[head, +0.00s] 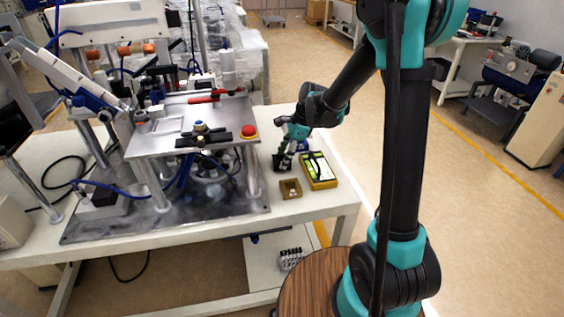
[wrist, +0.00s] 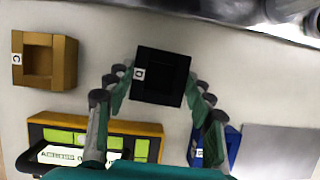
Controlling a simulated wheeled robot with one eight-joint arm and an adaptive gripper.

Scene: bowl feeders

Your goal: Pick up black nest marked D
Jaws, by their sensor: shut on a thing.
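The black nest marked D (wrist: 162,76) is a square black box with a white D label on its left side, in the middle of the wrist view. My gripper (wrist: 160,88) has one finger on each side of it and is shut on it. In the head view my gripper (head: 284,160) is low over the right end of the white table, and the dark nest is largely hidden there by the fingers. Whether the nest touches the table I cannot tell.
A brown nest marked C (wrist: 44,61) stands to the left, also in the head view (head: 290,188). A yellow-edged case (head: 319,171) with green parts and a blue nest (wrist: 232,146) are close by. A metal machine plate (head: 190,125) stands on the table (head: 300,211) to the left.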

